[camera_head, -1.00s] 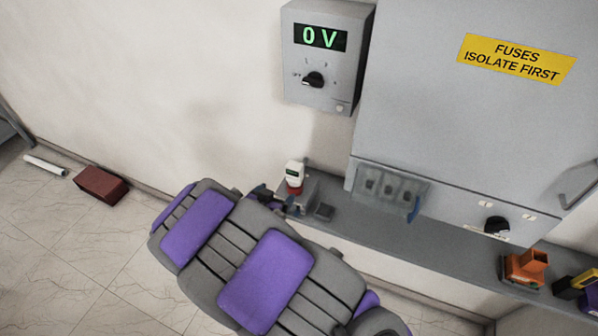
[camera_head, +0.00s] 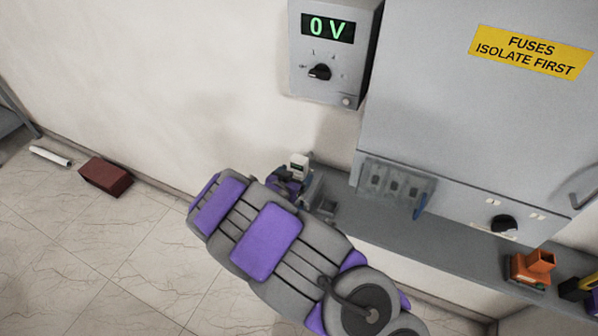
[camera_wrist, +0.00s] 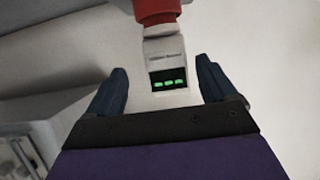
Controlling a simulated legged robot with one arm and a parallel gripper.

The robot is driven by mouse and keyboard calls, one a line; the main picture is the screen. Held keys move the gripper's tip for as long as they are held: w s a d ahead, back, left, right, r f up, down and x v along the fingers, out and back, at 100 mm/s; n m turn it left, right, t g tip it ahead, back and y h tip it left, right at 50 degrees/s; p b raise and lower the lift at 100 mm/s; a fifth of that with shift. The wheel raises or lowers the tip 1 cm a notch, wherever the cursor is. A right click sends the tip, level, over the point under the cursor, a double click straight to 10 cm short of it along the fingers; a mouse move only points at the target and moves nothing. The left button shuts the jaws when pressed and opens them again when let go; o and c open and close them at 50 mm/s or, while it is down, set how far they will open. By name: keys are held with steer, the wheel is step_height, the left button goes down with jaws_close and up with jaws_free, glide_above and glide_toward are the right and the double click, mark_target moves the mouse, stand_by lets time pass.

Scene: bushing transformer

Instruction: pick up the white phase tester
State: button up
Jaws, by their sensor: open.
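The white phase tester (camera_head: 300,163) stands at the left end of the grey shelf, partly hidden behind my gripper (camera_head: 290,178) in the head view. In the wrist view the phase tester (camera_wrist: 166,64) shows a white body, a red band and a small dark display with green marks. My gripper (camera_wrist: 160,88) is open there, with one dark blue finger on each side of the tester's display end. Gaps show between the fingers and the tester, and I see no contact.
The grey shelf (camera_head: 455,245) runs below a grey cabinet (camera_head: 470,130) with a transparent-covered panel (camera_head: 396,187). A meter box (camera_head: 332,50) reading 0 V hangs above. An orange device (camera_head: 531,268) stands at the right. A red-brown block (camera_head: 105,176) and white tube (camera_head: 50,156) lie on the floor.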

steer(key=shift+x, duration=0.9)
steer(key=shift+w+a+r+b+x, duration=0.1)
steer(key=shift+b+x, duration=0.05)
steer(key=shift+x, duration=0.7)
steer(key=shift+w+a+r+b+x, duration=0.1)
steer(key=shift+a+x, duration=0.05)
steer(key=shift+x, duration=0.75)
steer(key=shift+w+a+r+b+x, duration=0.1)
steer(key=shift+b+x, duration=0.05)
steer(key=shift+x, duration=0.7)
steer(key=shift+s, duration=0.1)
steer(key=c, duration=1.2)
steer(key=shift+r, duration=0.15)
